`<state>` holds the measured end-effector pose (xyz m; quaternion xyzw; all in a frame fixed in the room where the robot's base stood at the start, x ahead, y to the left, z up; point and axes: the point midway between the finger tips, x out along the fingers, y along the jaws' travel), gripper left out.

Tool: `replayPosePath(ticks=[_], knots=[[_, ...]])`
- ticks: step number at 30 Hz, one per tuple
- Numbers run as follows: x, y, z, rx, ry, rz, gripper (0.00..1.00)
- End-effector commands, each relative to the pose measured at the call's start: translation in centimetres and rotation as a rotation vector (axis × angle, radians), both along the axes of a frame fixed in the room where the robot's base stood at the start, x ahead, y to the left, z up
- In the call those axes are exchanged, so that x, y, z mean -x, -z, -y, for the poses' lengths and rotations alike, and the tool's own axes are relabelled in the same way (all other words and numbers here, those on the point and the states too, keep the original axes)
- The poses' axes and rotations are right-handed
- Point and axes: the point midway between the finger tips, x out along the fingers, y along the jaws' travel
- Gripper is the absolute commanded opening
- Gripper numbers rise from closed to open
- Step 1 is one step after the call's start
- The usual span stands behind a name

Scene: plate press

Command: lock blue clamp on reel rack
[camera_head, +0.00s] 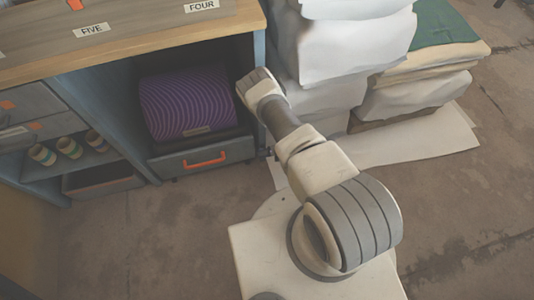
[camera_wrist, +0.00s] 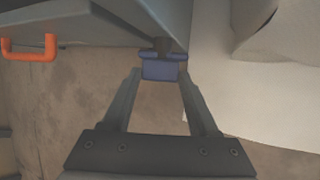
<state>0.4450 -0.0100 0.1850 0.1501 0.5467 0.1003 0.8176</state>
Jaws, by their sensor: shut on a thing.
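The blue clamp (camera_wrist: 160,70) shows in the wrist view as a small blue block on a dark stem at the lower edge of a grey-blue cabinet, which looks like the reel rack (camera_head: 101,95). My gripper (camera_wrist: 158,80) has one finger on each side of the clamp, and its fingertips are closed against the clamp's sides. In the head view my arm reaches to the rack's right front side, and the clamp and my fingers are hidden there. I cannot tell the clamp's lock position.
A purple patterned roll (camera_head: 184,103) lies in the rack's bay above a drawer (camera_head: 202,158) with an orange handle. White wrapped stacks (camera_head: 345,55) stand close on the right, with a pale sheet (camera_head: 420,138) on the floor. The floor in front is clear.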

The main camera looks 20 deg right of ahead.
Motion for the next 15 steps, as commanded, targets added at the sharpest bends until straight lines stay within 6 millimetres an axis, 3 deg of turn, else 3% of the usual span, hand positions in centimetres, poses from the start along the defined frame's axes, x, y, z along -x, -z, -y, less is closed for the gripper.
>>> replayPosePath(ticks=[15], knots=[[0.07, 0.68, 1.09, -0.424, 0.004, 0.001, 0.04]])
